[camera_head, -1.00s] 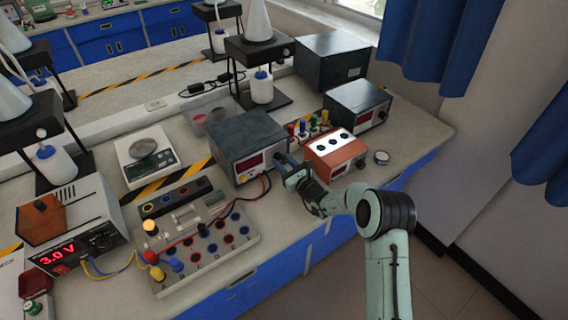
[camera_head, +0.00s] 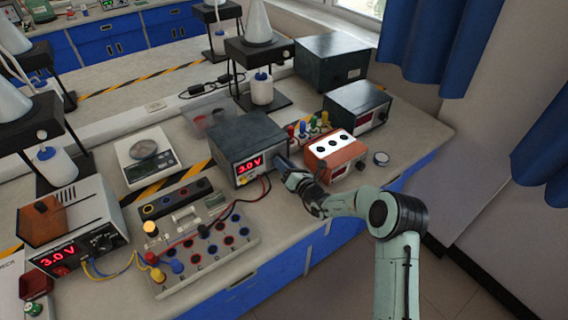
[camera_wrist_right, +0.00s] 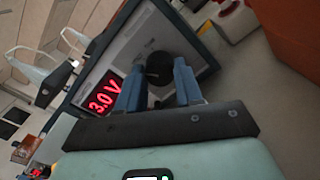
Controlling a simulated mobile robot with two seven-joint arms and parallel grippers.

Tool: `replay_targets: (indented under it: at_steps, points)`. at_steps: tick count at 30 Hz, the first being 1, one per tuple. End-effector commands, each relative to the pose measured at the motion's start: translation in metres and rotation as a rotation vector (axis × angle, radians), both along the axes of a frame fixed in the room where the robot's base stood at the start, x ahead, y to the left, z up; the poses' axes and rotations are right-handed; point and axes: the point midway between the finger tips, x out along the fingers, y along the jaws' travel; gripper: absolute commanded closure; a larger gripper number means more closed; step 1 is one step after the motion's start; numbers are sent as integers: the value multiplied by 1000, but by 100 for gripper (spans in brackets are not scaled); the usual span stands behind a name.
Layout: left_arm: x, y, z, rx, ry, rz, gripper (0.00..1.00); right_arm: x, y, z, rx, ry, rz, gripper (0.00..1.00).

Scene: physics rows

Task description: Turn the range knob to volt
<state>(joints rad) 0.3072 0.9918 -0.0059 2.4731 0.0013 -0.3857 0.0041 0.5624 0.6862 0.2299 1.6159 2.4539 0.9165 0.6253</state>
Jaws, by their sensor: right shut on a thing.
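The meter (camera_head: 246,141) is a dark box with a light front panel, standing mid-bench. Its red display (camera_head: 249,164) reads 3.0 V, and the same display (camera_wrist_right: 104,93) shows large in the wrist view. The round black range knob (camera_wrist_right: 159,68) is on the panel beside the display. My right gripper (camera_head: 283,163) is at the right part of the panel, its blue fingers (camera_wrist_right: 158,85) on either side of the knob and shut on it. The knob's pointer mark cannot be made out. My left gripper is not in view.
A power supply (camera_head: 76,226) reading 3.0 V stands at the left, wired to a terminal board (camera_head: 205,249) with several sockets. An orange-brown box (camera_head: 335,152) stands close to the right of my right gripper. A scale (camera_head: 146,157) sits behind the board.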

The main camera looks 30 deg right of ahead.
Motion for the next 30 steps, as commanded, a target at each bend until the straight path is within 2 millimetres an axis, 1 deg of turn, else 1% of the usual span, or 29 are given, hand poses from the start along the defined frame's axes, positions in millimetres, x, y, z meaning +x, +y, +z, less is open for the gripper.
replay_targets:
  at_steps: [6, 20, 21, 22, 23, 30]
  points:
    - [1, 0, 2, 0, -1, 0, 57, -1, 0, -2, 50, 9, 1, 95]
    - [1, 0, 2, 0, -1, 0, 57, -1, 1, -2, 60, 11, 2, 95]
    - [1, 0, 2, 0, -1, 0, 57, -1, 1, -2, 60, 11, 2, 52]
    - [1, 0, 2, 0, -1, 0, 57, -1, 1, -2, 60, 11, 2, 42]
    - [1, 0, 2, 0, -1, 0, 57, -1, 1, -2, 59, 10, 1, 39]
    - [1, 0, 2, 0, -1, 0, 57, 0, 0, -1, 60, 7, 0, 39]
